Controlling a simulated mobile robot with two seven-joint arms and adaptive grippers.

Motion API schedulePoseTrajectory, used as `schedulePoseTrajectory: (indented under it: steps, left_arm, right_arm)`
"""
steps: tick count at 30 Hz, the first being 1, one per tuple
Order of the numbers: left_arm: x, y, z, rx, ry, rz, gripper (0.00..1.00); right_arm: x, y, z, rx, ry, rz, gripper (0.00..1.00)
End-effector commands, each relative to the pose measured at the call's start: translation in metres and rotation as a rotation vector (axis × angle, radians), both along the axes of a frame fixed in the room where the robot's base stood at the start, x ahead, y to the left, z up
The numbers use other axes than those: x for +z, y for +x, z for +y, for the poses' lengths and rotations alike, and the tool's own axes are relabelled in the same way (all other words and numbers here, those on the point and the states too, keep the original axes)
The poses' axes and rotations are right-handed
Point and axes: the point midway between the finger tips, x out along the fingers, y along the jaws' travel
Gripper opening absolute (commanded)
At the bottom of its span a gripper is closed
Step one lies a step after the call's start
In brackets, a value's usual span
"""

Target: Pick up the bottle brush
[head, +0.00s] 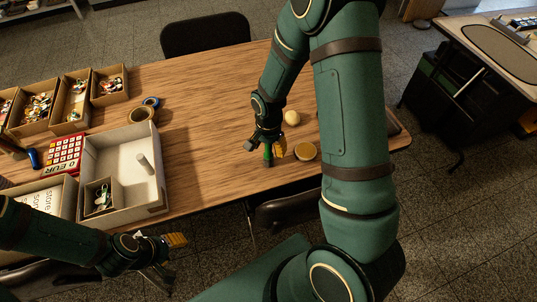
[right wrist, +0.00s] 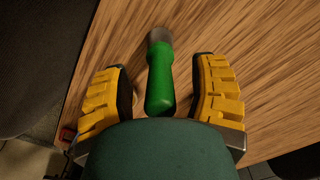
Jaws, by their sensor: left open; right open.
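The bottle brush (right wrist: 160,78) has a green handle and a grey-brown end. In the right wrist view it lies over the wood table between the two yellow-padded fingers of my right gripper (right wrist: 162,88), which is open, with a gap on each side of the handle. In the head view my right gripper (head: 265,149) is low over the table near its front edge, and a bit of green shows by its fingers. My left gripper (head: 168,258) is open and empty, in front of the table at the lower left.
A round tan-topped lid or jar (head: 305,151) and a pale ball (head: 292,118) are right of my right gripper. A grey tray (head: 122,215), tape rolls (head: 141,115) and several cardboard boxes (head: 109,98) fill the left side. The table's (head: 205,120) middle is clear.

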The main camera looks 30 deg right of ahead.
Motion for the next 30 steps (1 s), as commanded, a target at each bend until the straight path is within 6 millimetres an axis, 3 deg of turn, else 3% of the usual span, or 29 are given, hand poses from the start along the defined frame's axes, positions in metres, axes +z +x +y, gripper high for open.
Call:
schedulePoseTrajectory:
  steps: [2,6,7,20,23,30]
  left_arm:
    - [0.000,0.000,0.000,0.000,0.000,0.000,0.47]
    - [0.000,0.000,0.000,0.000,0.000,0.000,0.47]
    - [0.000,0.000,0.000,0.000,0.000,0.000,0.47]
    - [0.001,0.000,0.000,0.000,0.000,0.000,0.47]
    - [0.003,0.001,0.000,0.002,0.000,-0.002,0.47]
    - [0.014,0.004,0.001,0.007,0.002,-0.009,0.47]
  right_arm:
    - [0.000,0.000,0.000,0.000,0.000,0.000,0.54]
    - [0.000,0.000,0.000,0.000,0.000,0.000,0.04]
    - [0.000,0.000,0.000,0.000,0.000,0.000,0.00]
    - [0.003,0.000,0.000,0.000,0.000,-0.001,0.00]
    - [0.012,0.001,0.000,0.001,0.000,-0.004,0.00]
    - [0.059,0.001,0.000,0.001,0.000,-0.004,0.00]
